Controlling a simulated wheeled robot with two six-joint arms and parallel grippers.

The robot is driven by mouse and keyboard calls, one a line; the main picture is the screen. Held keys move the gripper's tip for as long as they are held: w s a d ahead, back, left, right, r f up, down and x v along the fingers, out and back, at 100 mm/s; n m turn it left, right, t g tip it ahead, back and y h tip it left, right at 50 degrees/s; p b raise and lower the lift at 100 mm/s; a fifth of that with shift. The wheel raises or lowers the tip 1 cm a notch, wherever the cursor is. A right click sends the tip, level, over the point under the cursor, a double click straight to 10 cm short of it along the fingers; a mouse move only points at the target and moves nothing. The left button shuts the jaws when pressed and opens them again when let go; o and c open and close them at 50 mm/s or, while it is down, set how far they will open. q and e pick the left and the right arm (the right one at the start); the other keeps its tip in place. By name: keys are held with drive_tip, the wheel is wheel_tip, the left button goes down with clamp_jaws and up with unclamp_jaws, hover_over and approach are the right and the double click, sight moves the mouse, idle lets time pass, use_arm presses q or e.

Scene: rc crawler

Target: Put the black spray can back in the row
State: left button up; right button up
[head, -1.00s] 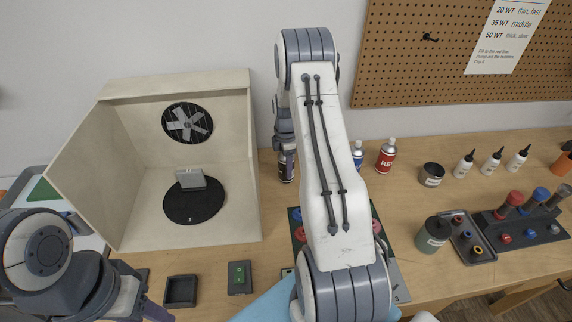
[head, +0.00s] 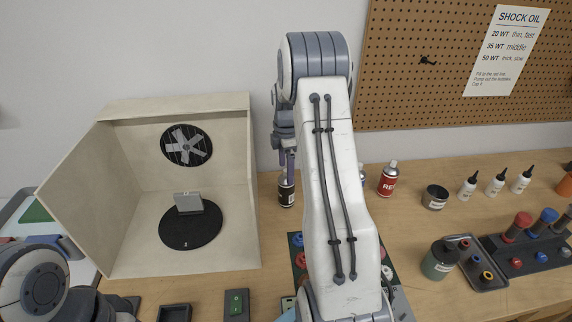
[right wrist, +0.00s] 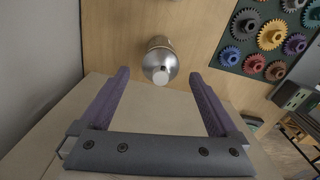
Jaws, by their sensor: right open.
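The black spray can (head: 287,192) stands upright on the wooden table by the back wall, right of the pale booth. My right gripper (head: 288,160) is open, pointing down above the can, with nothing held. Its purple fingers also show in the right wrist view (right wrist: 159,75).
The booth (head: 110,205) with a fan and a black turntable (head: 190,230) stands left of the can. My right arm hides the table between the black and blue cans. A gear mat (right wrist: 268,35) lies in front. White bottles (head: 496,185) stand at right.

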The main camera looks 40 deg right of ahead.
drive_tip(key=shift+r, duration=1.65)
